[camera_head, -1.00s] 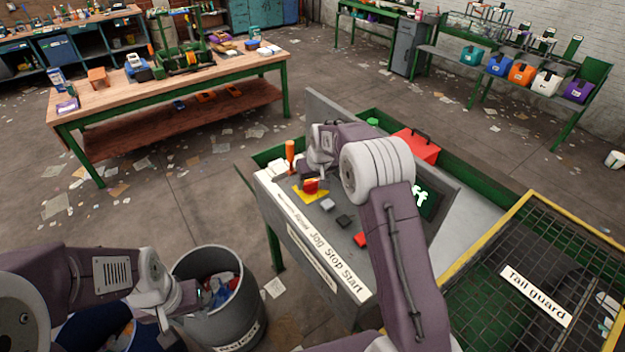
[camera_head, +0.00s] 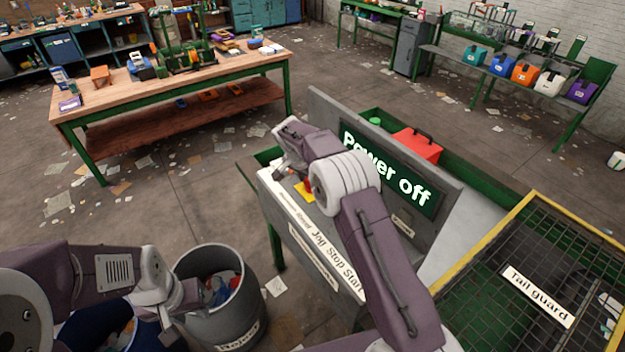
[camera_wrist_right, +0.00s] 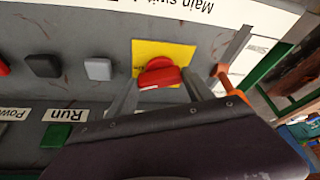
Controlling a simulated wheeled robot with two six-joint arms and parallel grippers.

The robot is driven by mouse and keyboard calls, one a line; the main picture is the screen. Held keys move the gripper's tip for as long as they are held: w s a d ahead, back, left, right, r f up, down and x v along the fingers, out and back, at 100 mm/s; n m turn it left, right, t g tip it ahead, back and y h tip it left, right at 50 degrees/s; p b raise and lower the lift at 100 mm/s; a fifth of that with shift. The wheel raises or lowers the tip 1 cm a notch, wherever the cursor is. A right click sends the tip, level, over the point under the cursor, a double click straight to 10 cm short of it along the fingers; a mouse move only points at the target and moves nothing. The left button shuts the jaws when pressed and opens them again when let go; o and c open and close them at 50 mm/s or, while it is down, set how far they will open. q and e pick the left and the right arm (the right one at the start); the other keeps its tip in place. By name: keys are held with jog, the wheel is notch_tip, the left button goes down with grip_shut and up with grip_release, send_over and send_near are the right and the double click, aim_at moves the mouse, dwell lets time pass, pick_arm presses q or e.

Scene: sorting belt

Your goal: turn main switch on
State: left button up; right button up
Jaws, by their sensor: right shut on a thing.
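The main switch is a red knob (camera_wrist_right: 160,72) on a yellow plate (camera_wrist_right: 178,50) on the grey control panel; the plate also shows in the head view (camera_head: 302,195), partly behind my right arm. In the right wrist view the fingers of my right gripper (camera_wrist_right: 160,88) are on either side of the knob, and the gripper is shut on it. My left gripper (camera_head: 165,318) hangs by the grey bin at the lower left, away from the panel; its jaws are too unclear to read. The display (camera_head: 390,170) behind the panel reads "Power off".
An orange part (camera_wrist_right: 232,82) stands close beside the right finger. A red toolbox (camera_head: 417,145) sits behind the display. A mesh tail guard (camera_head: 535,275) is at the right.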

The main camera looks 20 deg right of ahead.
jog(key=shift+w+r+m+g+h+p, duration=0.1)
jog(key=shift+r+m+g+h+p, duration=0.05)
jog(key=shift+m+p, duration=0.35)
jog(key=shift+r+m+g+h+p, duration=0.15)
jog(key=shift+m+p, duration=0.25)
jog(key=shift+m, duration=0.2)
jog(key=shift+a+f+m+g+p, duration=0.15)
jog(key=shift+m+g+p, duration=0.25)
jog(key=shift+m+p, duration=0.6)
jog(key=shift+f, duration=0.1)
jog(key=o, duration=1.4)
jog(key=shift+c, duration=0.2)
